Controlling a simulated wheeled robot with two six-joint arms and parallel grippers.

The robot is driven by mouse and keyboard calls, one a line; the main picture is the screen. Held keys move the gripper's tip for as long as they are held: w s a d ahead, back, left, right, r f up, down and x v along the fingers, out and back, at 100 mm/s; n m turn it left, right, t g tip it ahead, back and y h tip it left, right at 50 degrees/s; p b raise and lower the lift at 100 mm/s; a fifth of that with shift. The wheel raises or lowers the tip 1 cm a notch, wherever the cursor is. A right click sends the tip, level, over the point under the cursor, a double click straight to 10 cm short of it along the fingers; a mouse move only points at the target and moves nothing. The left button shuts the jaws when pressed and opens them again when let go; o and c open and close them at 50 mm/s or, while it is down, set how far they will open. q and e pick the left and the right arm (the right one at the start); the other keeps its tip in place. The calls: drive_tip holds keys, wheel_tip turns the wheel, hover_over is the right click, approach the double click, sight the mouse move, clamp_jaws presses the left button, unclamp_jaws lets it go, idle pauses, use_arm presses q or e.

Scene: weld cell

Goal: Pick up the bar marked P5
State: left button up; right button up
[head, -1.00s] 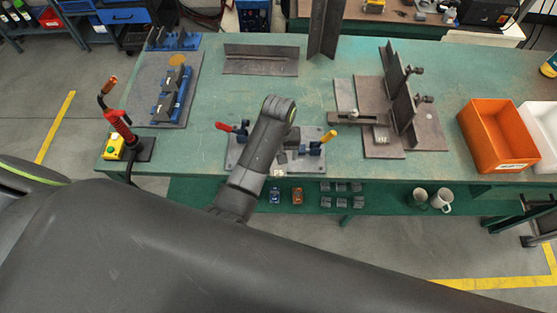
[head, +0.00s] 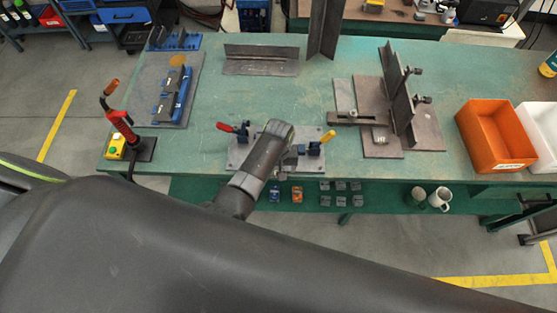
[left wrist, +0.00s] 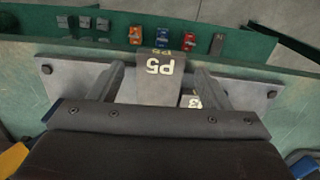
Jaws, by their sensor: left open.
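The bar marked P5 (left wrist: 152,88) shows in the left wrist view, lying on a grey fixture plate (left wrist: 66,76), its label upside down. My left gripper (left wrist: 158,70) is open, with one finger on either side of the bar; I cannot tell whether either touches it. A second pale label, seemingly with a 3, (left wrist: 194,102) shows beside the bar near the right finger. In the head view my left arm's end covers the middle of the fixture plate (head: 236,160), hiding the bar and gripper. My right gripper is not in view.
Toggle clamps with a red handle (head: 227,127) and a yellow handle (head: 328,137) flank the plate. A steel angle fixture (head: 402,110) and an orange bin (head: 492,140) stand to the right. A red-handled tool (head: 120,120) stands left.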

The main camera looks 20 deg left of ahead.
use_arm(q)
drive_tip(key=c, duration=0.9)
drive_tip(key=shift+r, duration=0.1)
drive_tip(key=shift+c, duration=0.8)
drive_tip(key=shift+w+r, duration=0.1)
